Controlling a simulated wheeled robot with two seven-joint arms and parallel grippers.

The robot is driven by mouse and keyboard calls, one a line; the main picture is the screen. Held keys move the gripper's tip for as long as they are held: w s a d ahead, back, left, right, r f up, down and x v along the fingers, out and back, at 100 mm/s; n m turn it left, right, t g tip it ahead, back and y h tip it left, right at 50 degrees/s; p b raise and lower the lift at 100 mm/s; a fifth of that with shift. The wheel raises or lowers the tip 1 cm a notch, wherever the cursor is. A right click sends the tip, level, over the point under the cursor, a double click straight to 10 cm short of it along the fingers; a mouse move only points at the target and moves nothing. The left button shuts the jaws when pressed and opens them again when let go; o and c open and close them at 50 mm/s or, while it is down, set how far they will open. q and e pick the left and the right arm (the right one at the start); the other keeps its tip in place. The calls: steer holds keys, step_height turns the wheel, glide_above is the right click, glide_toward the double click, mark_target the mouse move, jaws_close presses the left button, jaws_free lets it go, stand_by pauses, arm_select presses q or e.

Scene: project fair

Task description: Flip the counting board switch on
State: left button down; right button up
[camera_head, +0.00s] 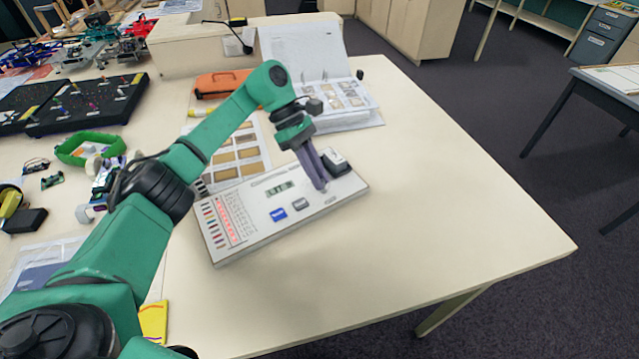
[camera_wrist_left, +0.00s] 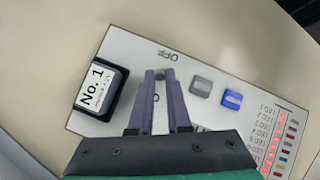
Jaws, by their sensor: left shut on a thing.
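The counting board (camera_head: 340,203) is a flat white panel on the table, with a small display (camera_head: 279,188), a blue button (camera_head: 278,214), a grey button (camera_head: 300,204) and a column of lit red lights. My left gripper (camera_head: 321,187) reaches down onto its right part. In the left wrist view, my left gripper's (camera_wrist_left: 160,77) purple fingertips are shut on the small switch lever (camera_wrist_left: 160,76), near the printed OFF. Another label between the fingers is partly covered. The fingers hide most of the switch in the head view. My right gripper is not in view.
A black block marked No. 1 (camera_wrist_left: 102,88) sits on the board close beside the fingers. An open binder (camera_head: 335,100) and an orange case (camera_head: 220,83) lie behind the board. The table (camera_head: 440,200) is clear to the right and front.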

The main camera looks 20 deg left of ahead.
arm_select(q)
steer(key=shift+w+a+f+g+h+b, duration=0.1)
steer(key=shift+g+h+b, duration=0.2)
steer(key=shift+h+b, duration=0.1)
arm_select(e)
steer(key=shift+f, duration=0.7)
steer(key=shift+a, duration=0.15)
arm_select(q)
steer(key=c, duration=0.9)
jaws_free()
steer(key=shift+o, duration=0.2)
